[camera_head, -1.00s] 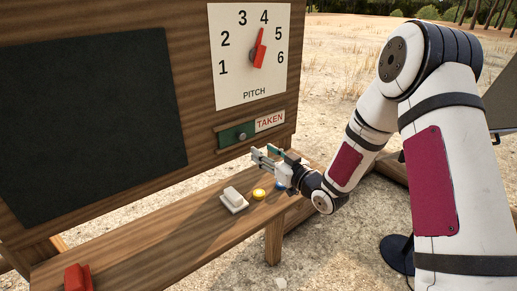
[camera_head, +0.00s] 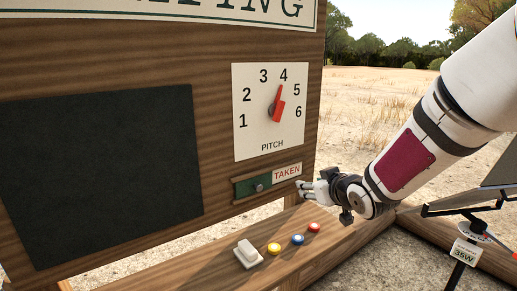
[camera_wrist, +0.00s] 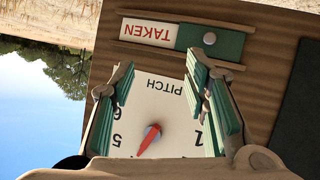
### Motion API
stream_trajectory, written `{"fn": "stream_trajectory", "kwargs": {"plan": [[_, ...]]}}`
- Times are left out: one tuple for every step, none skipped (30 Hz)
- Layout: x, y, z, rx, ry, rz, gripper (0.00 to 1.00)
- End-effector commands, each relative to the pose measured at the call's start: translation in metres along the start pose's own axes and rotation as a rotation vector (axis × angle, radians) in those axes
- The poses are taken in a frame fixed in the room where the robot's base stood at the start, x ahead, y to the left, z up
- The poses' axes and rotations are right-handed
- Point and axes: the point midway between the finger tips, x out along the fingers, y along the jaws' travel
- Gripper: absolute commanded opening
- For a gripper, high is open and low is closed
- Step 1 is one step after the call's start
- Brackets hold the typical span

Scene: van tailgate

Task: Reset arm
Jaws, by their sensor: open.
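My gripper (camera_head: 304,188) is at the right edge of the wooden board, just right of the TAKEN slider, above the bench shelf. In the wrist view my gripper (camera_wrist: 168,98) is open, with nothing between its green-lined fingers. The pitch dial (camera_head: 270,112) has a red pointer (camera_head: 278,106) pointing near 4. The slider (camera_head: 259,187) has a green plate with a round knob, and the red word TAKEN shows at its right. In the wrist view the slider (camera_wrist: 209,39) and the pitch dial (camera_wrist: 150,120) appear upside down.
A dark panel (camera_head: 100,170) fills the board's left. A stand with a 35W label (camera_head: 465,252) is at the right.

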Motion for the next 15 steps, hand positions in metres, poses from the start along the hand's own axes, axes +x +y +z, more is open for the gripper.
{"fn": "stream_trajectory", "kwargs": {"plan": [[-0.019,0.006,-0.006,0.002,-0.032,0.031,0.42],[-0.029,0.009,-0.007,0.006,-0.059,0.048,0.42],[-0.044,0.013,-0.007,0.016,-0.094,0.07,0.42],[-0.055,0.015,-0.006,0.024,-0.121,0.086,0.42],[-0.067,0.017,-0.006,0.033,-0.145,0.101,0.42],[-0.082,0.019,-0.005,0.048,-0.179,0.118,0.42],[-0.094,0.019,-0.003,0.059,-0.204,0.13,0.42],[-0.107,0.02,-0.002,0.072,-0.229,0.142,0.42],[-0.123,0.02,0.001,0.09,-0.261,0.155,0.42],[-0.136,0.019,0.003,0.105,-0.285,0.164,0.42],[-0.149,0.018,0.006,0.12,-0.309,0.171,0.42],[-0.166,0.016,0.009,0.141,-0.339,0.179,0.42],[-0.179,0.013,0.013,0.158,-0.362,0.183,0.42],[-0.192,0.01,0.016,0.175,-0.385,0.185,0.42],[-0.209,0.005,0.022,0.199,-0.415,0.186,0.42]]}}
